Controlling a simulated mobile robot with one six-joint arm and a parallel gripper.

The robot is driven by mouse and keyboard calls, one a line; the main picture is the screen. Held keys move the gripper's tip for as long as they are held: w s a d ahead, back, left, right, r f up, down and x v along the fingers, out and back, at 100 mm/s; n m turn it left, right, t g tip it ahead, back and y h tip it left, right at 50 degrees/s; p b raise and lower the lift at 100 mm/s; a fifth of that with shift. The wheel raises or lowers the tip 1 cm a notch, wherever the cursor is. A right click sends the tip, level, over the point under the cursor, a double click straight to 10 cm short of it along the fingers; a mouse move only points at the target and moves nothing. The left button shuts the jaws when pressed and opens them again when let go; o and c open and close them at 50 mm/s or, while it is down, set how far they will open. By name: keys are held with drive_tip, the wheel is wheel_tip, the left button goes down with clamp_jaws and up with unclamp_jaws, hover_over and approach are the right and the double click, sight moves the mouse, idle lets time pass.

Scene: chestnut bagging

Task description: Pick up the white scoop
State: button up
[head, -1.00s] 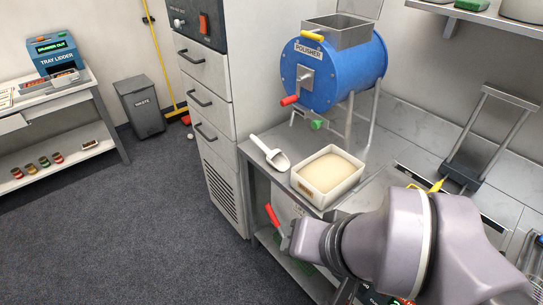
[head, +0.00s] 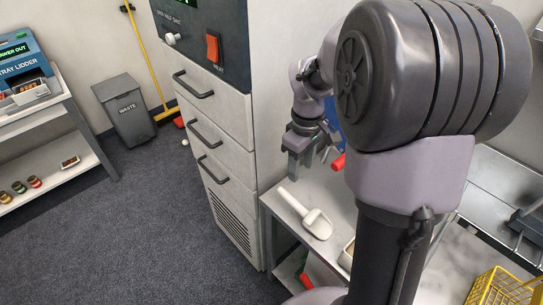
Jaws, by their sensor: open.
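The white scoop (head: 306,214) lies on the left end of the steel bench (head: 341,190), its handle pointing up and left and its bowl toward the lower right. My gripper (head: 303,167) points down above the bench, just above and behind the scoop's handle in the picture. It is open and empty, with a clear gap to the scoop. The white tub (head: 347,256) shows only a sliver, as my arm hides the rest.
The grey drawer cabinet (head: 222,150) stands close left of the bench. My arm covers most of the blue polisher (head: 335,117); its red handle (head: 339,162) shows near my gripper. A yellow basket (head: 502,288) is at lower right. Open carpet lies at left.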

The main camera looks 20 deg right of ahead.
drive_tip(key=b, duration=0.5)
hover_over(300, 206)
drive_tip(key=f, duration=1.1)
drive_tip(key=shift+a+f, duration=0.15)
drive_tip(key=shift+a, duration=0.05)
wheel_tip(300, 206, down, 6)
drive_tip(key=b, duration=0.3)
drive_tip(key=shift+d+b, duration=0.15)
drive_tip(key=shift+b, duration=0.2)
drive_tip(key=shift+r, duration=0.2)
drive_tip(key=shift+c, duration=1)
clamp_jaws()
